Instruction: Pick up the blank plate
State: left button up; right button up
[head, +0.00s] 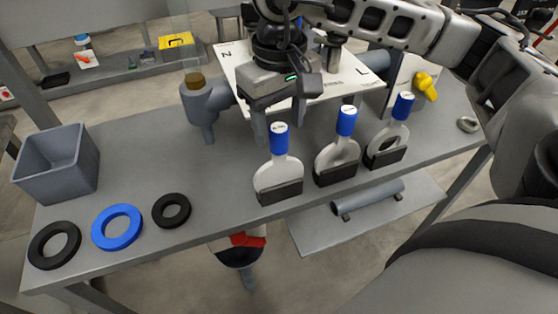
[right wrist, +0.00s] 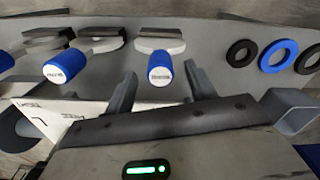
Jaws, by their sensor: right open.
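The blank plate (head: 278,178) is the leftmost of three paddle-shaped plates in the head view. Its disc looks solid, it stands upright in a dark holder (head: 280,192), and its blue handle (head: 279,137) points up. My right gripper (head: 280,126) is open beside the handle, with its fingers pointing down. In the right wrist view, the handle of the blank plate (right wrist: 160,68) lies in line with the gap between the open fingers (right wrist: 160,82). I see no contact with the handle. My left gripper is not in view.
A plate with a small hole (head: 337,155) and a ring-shaped plate (head: 386,143) stand to the right. Black and blue rings (head: 117,228) and a grey bin (head: 56,162) are at left. A white lettered board (head: 235,68) is behind my gripper.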

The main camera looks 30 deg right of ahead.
jog(key=shift+f, duration=0.95)
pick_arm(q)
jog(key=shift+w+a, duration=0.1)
pick_arm(e)
grip_shut()
